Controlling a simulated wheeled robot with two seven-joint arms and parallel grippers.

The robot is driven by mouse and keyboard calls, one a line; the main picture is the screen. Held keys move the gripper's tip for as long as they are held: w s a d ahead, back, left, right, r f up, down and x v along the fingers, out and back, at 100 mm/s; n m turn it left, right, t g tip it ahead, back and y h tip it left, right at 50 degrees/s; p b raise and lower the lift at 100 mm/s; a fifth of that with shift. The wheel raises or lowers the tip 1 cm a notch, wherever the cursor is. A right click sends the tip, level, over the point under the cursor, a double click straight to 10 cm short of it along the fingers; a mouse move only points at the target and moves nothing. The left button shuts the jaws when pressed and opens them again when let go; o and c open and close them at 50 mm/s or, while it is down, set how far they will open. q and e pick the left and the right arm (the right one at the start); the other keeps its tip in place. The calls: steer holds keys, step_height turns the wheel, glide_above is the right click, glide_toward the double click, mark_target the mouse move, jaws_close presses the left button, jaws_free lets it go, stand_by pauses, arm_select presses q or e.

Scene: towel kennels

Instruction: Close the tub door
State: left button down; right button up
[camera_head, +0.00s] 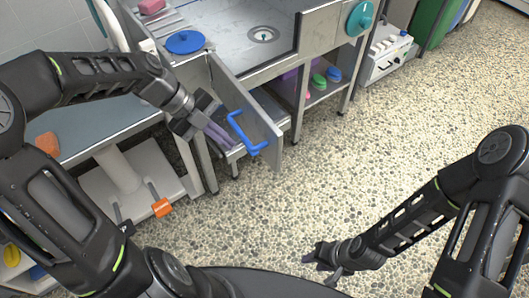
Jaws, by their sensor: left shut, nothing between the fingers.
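The tub door (262,128) is a grey metal panel standing swung out from the front of the steel tub (225,32). A blue handle (239,128) is fixed on its face toward the left. My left gripper (220,137) is shut and empty, just left of the handle on that same side of the door. I cannot tell whether its fingertips touch the door. My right gripper (322,264) is open and empty, low above the floor, well away from the door.
A blue round lid (185,42) lies on the ledge left of the tub. A shelf under the tub holds green and blue items (319,81). A grey table (100,127) stands at left, with an orange-tagged base (161,207) below. The pebbled floor (400,130) right of the door is clear.

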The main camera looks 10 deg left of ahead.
arm_select(q)
steer(key=shift+f, duration=0.15)
glide_toward(275, 163)
step_height(275, 163, down, 3)
steer(key=s, duration=0.3)
steer(key=w+d, duration=0.3)
steer(key=shift+w+f+p, duration=0.1)
steer(key=shift+f+p, duration=0.15)
steer(key=shift+p, duration=0.05)
